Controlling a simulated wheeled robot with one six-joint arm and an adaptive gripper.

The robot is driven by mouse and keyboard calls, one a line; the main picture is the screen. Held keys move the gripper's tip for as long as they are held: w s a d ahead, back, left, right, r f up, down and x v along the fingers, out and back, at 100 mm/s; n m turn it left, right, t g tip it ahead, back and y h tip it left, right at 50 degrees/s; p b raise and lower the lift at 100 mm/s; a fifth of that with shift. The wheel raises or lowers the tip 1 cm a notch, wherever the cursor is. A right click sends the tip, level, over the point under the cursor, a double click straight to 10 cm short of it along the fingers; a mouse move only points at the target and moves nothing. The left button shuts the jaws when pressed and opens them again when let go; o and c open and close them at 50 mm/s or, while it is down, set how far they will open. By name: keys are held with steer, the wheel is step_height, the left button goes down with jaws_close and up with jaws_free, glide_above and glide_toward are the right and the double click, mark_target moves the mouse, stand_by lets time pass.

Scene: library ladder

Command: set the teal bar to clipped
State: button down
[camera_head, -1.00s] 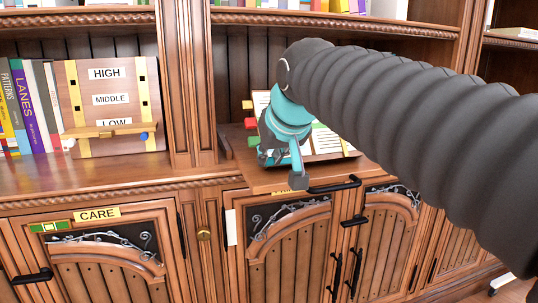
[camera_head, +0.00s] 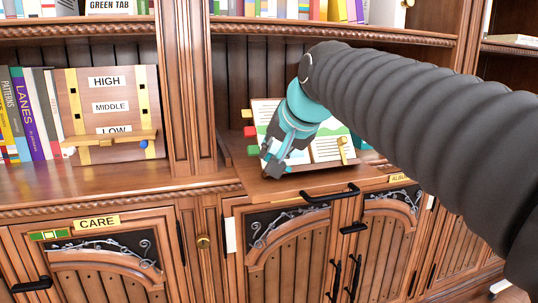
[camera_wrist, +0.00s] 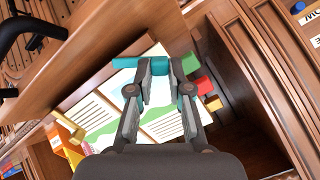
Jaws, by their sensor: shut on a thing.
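My gripper (camera_head: 270,168) is at the lower left of an open book (camera_head: 325,146) on a pull-out wooden board (camera_head: 240,165). In the wrist view my gripper (camera_wrist: 162,82) is shut on the teal bar (camera_wrist: 125,62). One end of the bar sticks out left of the fingers there. The rest is partly hidden by the fingers. In the head view the bar is hard to tell from my teal wrist and fingers. I cannot tell how its far end sits against the book.
Red (camera_head: 250,131), green and yellow tabs stick out left of the book. A yellow clip (camera_head: 343,146) is at its lower right. A black handle (camera_head: 330,192) is on the board's front edge. A HIGH-MIDDLE-LOW panel (camera_head: 108,105) and books stand to the left.

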mark_target(292, 168)
steer(key=m, duration=0.1)
steer(key=d+m, duration=0.1)
steer(key=m, duration=0.1)
steer(key=w+r+m, duration=0.1)
steer(key=m, duration=0.1)
steer(key=shift+w+d+y, duration=0.1)
steer(key=shift+d+y, duration=0.3)
steer(key=m, duration=0.1)
steer(key=d+m, duration=0.1)
steer(key=shift+w+r+m+t+p, duration=0.1)
steer(key=shift+w+m+t+p, duration=0.1)
steer(key=shift+m+t+p, duration=0.2)
steer(key=shift+w+d+m+y, duration=0.15)
steer(key=shift+d+m, duration=0.15)
steer(key=shift+m, duration=0.5)
steer(key=shift+d+m+y, duration=0.15)
steer(key=shift+d+m, duration=0.1)
steer(key=shift+m, duration=0.55)
steer(key=c, duration=1.1)
jaws_free()
